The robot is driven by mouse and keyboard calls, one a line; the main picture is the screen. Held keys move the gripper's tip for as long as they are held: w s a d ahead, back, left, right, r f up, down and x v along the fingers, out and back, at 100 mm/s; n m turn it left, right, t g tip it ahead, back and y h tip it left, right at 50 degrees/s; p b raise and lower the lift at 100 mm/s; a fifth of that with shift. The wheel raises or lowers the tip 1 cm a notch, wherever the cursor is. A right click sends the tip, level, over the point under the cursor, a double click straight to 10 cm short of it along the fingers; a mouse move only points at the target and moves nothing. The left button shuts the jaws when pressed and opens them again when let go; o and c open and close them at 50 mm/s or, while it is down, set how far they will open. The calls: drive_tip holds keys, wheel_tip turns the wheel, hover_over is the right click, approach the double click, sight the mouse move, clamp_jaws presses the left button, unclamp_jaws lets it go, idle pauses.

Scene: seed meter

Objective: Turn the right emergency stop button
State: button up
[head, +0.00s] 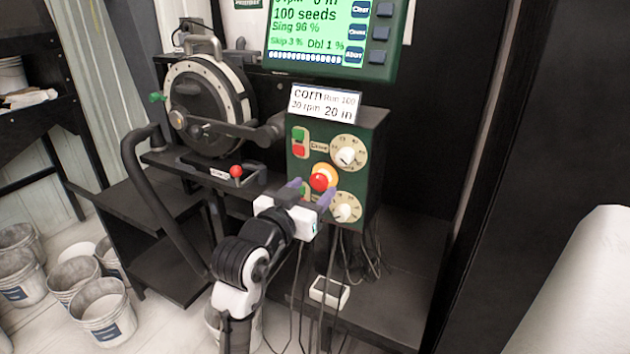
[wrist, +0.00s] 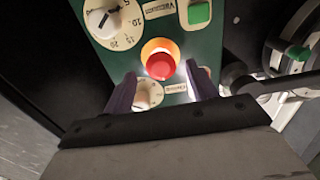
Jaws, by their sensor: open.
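The red emergency stop button (head: 319,182) sits on a yellow-orange collar on the front of the green control box (head: 367,150). In the wrist view the same red button (wrist: 160,66) shows between the purple fingers, with its yellow collar beyond it. My gripper (head: 312,191) is open, its two fingers spread before the button. In the wrist view my gripper (wrist: 161,72) has one finger on each side of the button, and nothing is held. I cannot tell whether either finger touches it.
Dials (head: 348,156) and a green-and-red switch (head: 299,142) surround the button. A dial (head: 345,207) lies just below my gripper. The seed meter wheel (head: 205,105) and a small red knob (head: 236,171) stand to the left. Cables hang below; buckets (head: 102,308) stand on the floor.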

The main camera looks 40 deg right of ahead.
sight(319, 182)
drive_tip(key=shift+x, duration=1.2)
drive_tip(key=c, duration=1)
drive_tip(key=shift+o, duration=0.2)
